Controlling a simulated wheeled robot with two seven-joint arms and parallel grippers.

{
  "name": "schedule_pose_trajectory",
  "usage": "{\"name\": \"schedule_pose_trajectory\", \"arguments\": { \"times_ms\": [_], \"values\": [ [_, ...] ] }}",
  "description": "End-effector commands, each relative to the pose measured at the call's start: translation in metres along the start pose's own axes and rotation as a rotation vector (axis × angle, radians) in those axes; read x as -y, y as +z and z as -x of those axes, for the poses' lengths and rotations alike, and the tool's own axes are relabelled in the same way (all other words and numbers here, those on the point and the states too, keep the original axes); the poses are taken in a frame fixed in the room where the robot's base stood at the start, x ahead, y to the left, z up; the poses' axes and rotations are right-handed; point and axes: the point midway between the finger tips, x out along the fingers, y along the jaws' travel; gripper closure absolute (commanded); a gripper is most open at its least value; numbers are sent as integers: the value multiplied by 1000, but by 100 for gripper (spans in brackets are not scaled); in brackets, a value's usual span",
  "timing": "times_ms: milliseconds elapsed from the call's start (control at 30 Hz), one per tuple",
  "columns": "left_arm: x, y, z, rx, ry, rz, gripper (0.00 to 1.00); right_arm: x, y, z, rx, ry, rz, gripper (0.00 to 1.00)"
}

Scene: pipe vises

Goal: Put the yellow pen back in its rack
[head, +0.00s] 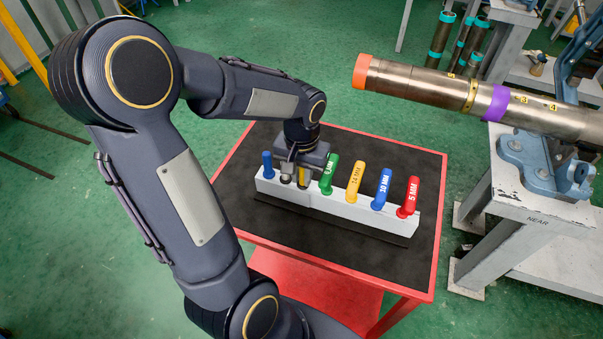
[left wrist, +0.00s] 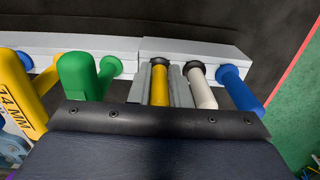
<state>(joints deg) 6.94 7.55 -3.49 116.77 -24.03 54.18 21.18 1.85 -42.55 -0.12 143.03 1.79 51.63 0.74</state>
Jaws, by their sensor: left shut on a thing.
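The yellow pen (left wrist: 160,86) stands between the two grey fingers of my left gripper (left wrist: 161,84), which is shut on it. Its dark collar is at the top of the pale grey rack (left wrist: 215,48), level with the collar of the white pen (left wrist: 204,94) beside it; I cannot tell how deep it sits. In the head view my left gripper (head: 302,176) points down over the rack (head: 330,202), and the yellow pen (head: 303,180) shows only in part. A blue pen (head: 267,163) stands at the rack's left end. My right gripper is not in view.
Tool handles in green (head: 330,173), yellow (head: 355,180), blue (head: 382,188) and red (head: 408,197) stand in the neighbouring holder, the green one close to my gripper. A pipe (head: 425,84) in a vise (head: 535,165) is at right.

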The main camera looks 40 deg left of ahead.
Motion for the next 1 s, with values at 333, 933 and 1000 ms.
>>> {"name": "schedule_pose_trajectory", "arguments": {
  "times_ms": [333,933,1000],
  "values": [
    [0,1,-2,3,0,0,64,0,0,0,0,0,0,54],
    [0,-1,37,-4,1,1,58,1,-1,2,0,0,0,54],
    [0,0,48,-3,1,1,58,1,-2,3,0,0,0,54]
  ]
}}
